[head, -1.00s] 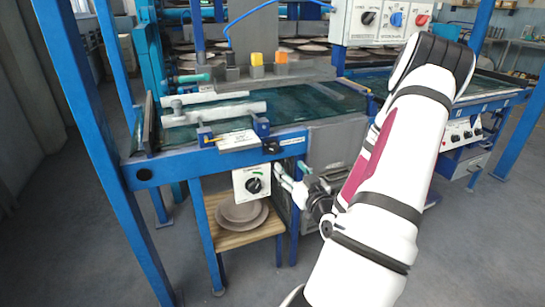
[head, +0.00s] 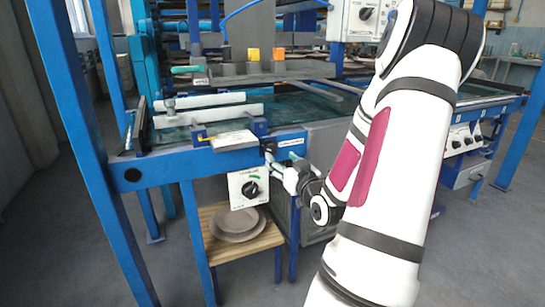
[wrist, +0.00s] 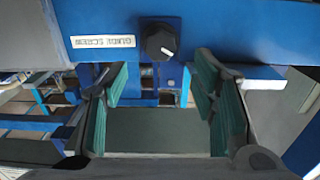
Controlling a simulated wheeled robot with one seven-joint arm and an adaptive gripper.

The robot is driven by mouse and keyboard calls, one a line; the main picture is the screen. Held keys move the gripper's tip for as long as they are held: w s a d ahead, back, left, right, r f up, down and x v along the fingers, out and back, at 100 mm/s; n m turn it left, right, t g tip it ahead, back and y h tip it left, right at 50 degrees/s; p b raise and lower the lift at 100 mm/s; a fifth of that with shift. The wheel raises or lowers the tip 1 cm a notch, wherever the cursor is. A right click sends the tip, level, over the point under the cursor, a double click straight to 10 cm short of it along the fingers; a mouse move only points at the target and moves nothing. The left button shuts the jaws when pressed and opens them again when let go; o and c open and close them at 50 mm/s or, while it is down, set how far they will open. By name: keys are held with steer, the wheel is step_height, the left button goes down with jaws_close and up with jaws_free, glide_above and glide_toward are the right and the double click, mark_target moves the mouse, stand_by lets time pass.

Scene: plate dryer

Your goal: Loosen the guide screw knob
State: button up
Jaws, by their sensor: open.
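The guide screw knob (wrist: 159,40) is a round black knob with a white mark, on a blue beam in the wrist view. A white label (wrist: 103,41) reading GUIDE SCREW appears upside down to its left. In the head view the knob (head: 268,146) is a small dark shape on the front beam, next to its label (head: 291,142). My gripper (wrist: 160,100) is open and empty, its green-padded fingers on either side below the knob in the wrist view. In the head view my gripper (head: 277,168) is just below the beam, close to the knob and partly hidden by my wrist.
A white control box with a black dial (head: 250,188) hangs just below the beam, left of my gripper. Plates (head: 238,224) lie on a wooden shelf (head: 260,247) below. A blue post (head: 80,130) stands at the left. Open floor lies in front.

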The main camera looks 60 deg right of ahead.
mark_target(272, 149)
steer(key=b+x, duration=0.1)
steer(key=x, duration=0.6)
steer(key=shift+w+d, duration=0.1)
steer(key=shift+w, duration=0.05)
steer(key=shift+c, duration=0.3)
steer(key=c, duration=1.1)
